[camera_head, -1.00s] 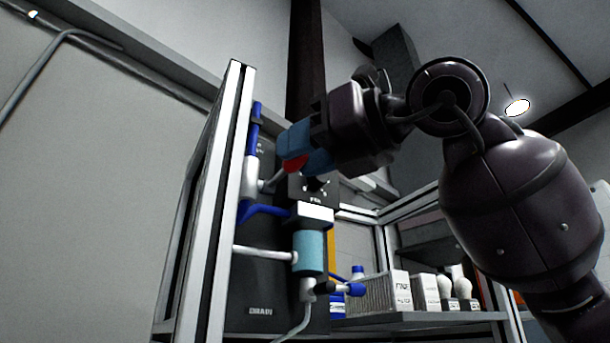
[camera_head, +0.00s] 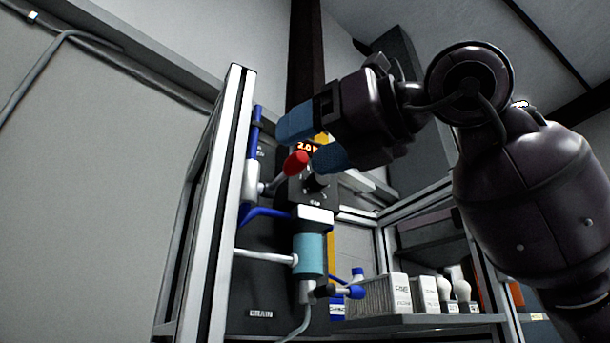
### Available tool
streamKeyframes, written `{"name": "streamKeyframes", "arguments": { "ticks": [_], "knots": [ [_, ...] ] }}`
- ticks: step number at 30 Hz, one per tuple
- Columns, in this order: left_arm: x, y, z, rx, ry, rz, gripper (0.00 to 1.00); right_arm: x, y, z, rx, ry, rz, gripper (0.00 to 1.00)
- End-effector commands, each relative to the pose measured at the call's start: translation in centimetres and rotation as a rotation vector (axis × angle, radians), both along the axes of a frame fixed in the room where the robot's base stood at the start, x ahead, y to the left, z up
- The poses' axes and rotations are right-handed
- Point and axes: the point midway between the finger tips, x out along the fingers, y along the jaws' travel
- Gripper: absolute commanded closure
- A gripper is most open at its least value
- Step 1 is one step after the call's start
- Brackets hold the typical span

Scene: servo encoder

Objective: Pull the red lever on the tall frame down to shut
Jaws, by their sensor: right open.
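The red lever (camera_head: 295,163) shows as a red knob on a short grey rod on the tall frame (camera_head: 226,200). The rod slants up and to the right from a white and blue fitting on the dark panel. My right gripper (camera_head: 310,143) comes in from the right. Its two blue fingers are apart, one above the knob and one to its right. The knob shows in the gap between them in the picture; I cannot tell whether a finger touches it. My left gripper is not in view.
Below the lever are a black dial (camera_head: 316,181), a teal cylinder (camera_head: 308,256) and blue and white pipes. A lit display (camera_head: 307,147) is partly hidden behind the gripper. A shelf (camera_head: 420,320) at lower right holds boxes and bulbs.

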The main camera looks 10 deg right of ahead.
Motion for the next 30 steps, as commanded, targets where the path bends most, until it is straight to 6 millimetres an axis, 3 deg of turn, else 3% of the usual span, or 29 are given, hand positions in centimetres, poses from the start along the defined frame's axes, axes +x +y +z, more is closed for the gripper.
{"name": "streamKeyframes", "arguments": {
  "ticks": [21,30],
  "knots": [
    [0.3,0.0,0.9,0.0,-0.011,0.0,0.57,-5.5,-1.8,0.0,-0.001,-0.001,-0.001,0.36],
    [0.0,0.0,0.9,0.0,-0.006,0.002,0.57,-6.4,-2.2,-0.1,0.0,0.001,-0.001,0.36]
  ]
}}
